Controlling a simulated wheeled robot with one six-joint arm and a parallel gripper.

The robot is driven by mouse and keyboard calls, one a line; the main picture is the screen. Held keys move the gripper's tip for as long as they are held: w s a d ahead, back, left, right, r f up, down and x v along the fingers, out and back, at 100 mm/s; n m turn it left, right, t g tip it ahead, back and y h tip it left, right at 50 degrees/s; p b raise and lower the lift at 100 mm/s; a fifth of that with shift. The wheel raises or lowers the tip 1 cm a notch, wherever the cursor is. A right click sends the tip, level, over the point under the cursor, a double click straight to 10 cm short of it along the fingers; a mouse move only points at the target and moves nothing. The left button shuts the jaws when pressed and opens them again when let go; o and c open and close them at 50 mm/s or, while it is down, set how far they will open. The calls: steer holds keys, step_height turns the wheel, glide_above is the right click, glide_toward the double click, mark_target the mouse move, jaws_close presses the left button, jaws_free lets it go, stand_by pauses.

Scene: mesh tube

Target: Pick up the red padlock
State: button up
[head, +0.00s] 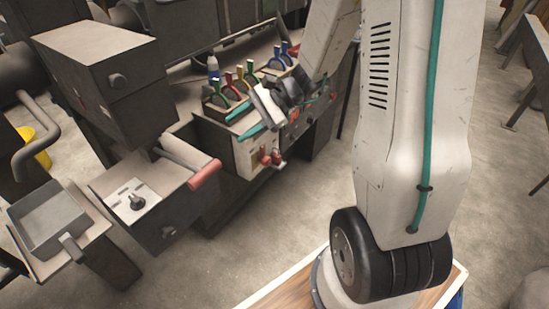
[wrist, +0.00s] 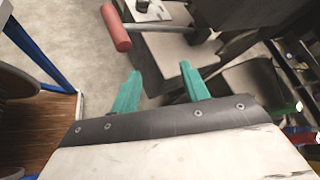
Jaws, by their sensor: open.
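Two small red shapes, which look like padlocks, hang side by side low on the front of the control box in the head view: the left red padlock (head: 264,156) and the right red padlock (head: 277,158). My gripper (head: 244,123), with teal fingers, is in front of and above them, apart from them as far as I can see. In the wrist view my gripper (wrist: 161,72) is open, with nothing between its fingers. No padlock can be made out in the wrist view.
A grey tray (head: 52,218) stands at far left. Floor in front is clear.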

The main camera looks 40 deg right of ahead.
steer(key=w+d+f+m+t+h, duration=0.1)
steer(key=w+d+f+m+t, duration=0.25)
steer(key=d+f, duration=0.2)
steer(key=w+d+f+m+t, duration=0.2)
steer(key=w+d+f+m, duration=0.15)
steer(key=f+m, duration=0.2)
steer(key=m+t+h, duration=0.3)
steer(key=m, duration=0.1)
glide_above(280, 157)
steer(key=s+a, duration=0.3)
steer(key=a, duration=0.1)
step_height(280, 157, down, 8)
steer(key=d+f+m+h, duration=0.1)
steer(key=f, duration=0.2)
steer(key=s+d+f+m+h, duration=0.1)
steer(key=d+f, duration=0.1)
steer(key=d+f+m+h, duration=0.1)
steer(key=d+f+m, duration=0.1)
steer(key=f, duration=0.1)
steer(key=shift+s+d+f+t, duration=0.1)
steer(key=shift+s+f+t, duration=0.2)
steer(key=shift+f+t, duration=0.05)
steer(key=shift+w+f, duration=0.2)
steer(key=shift+f, duration=0.05)
steer(key=x, duration=0.7)
steer(key=shift+d+f, duration=0.1)
steer(key=shift+d, duration=0.1)
jaws_close()
